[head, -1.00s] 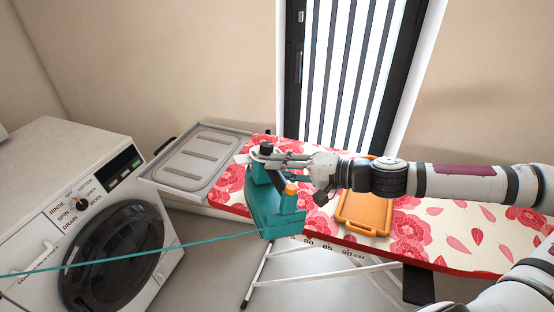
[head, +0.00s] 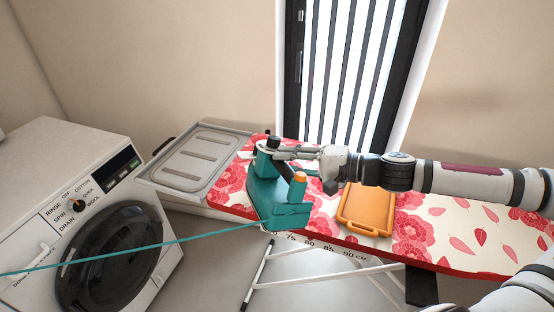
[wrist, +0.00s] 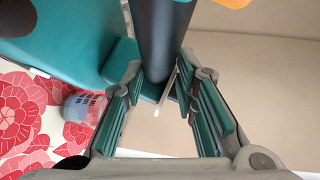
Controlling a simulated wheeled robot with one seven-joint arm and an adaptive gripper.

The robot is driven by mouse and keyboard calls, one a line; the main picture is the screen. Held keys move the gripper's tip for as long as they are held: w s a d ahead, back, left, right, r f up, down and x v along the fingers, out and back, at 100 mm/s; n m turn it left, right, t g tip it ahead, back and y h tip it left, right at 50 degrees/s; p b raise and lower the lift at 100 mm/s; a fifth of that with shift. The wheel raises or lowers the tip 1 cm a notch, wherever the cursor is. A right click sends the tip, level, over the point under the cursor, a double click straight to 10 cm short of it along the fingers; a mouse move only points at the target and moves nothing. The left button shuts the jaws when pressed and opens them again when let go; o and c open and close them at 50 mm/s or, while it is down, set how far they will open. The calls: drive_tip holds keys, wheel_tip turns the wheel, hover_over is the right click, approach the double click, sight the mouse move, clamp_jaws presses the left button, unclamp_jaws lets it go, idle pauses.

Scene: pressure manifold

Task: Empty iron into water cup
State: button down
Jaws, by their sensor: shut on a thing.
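The teal iron (head: 282,214) with its dark handle and orange knob (head: 300,177) is at the left part of the ironing board, over its front edge. My gripper (head: 284,152) is shut on the dark handle, which shows between the fingers in the wrist view (wrist: 165,40). The iron looks tilted. I cannot tell whether it touches the board. A small greyish translucent cup (wrist: 82,106) with dark marks shows beside the iron in the wrist view, on the floral cover. I cannot make the cup out in the head view, and its contents are unclear.
An orange tray-like item (head: 365,211) lies on the floral ironing board (head: 455,225) right of the iron. A grey metal rest (head: 170,186) is at the board's left end. A washing machine (head: 50,215) stands at left. The iron's teal cord (head: 150,246) stretches left across the view.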

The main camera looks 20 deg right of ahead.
drive_tip(key=w+d+r+m+t+y+b, duration=0.1)
drive_tip(key=w+d+r+m+b, duration=0.1)
drive_tip(key=d, duration=0.3)
drive_tip(key=shift+w+r+m+y, duration=0.4)
drive_tip(key=shift+w+r+m, duration=0.2)
drive_tip(key=shift+r+m, duration=0.3)
idle(1.0)
drive_tip(key=shift+w+d+m+b, duration=0.45)
drive_tip(key=shift+d+m+b, duration=0.3)
drive_tip(key=shift+b, duration=0.25)
drive_tip(key=shift+w+d+f+m+t+y+b, duration=0.25)
drive_tip(key=shift+f+m+b, duration=0.3)
drive_tip(key=shift+b, duration=0.3)
drive_tip(key=shift+w+d+f+m+t+y+b, duration=0.1)
drive_tip(key=shift+d+f+m+t+y+b, duration=0.15)
drive_tip(key=shift+m+b, duration=0.5)
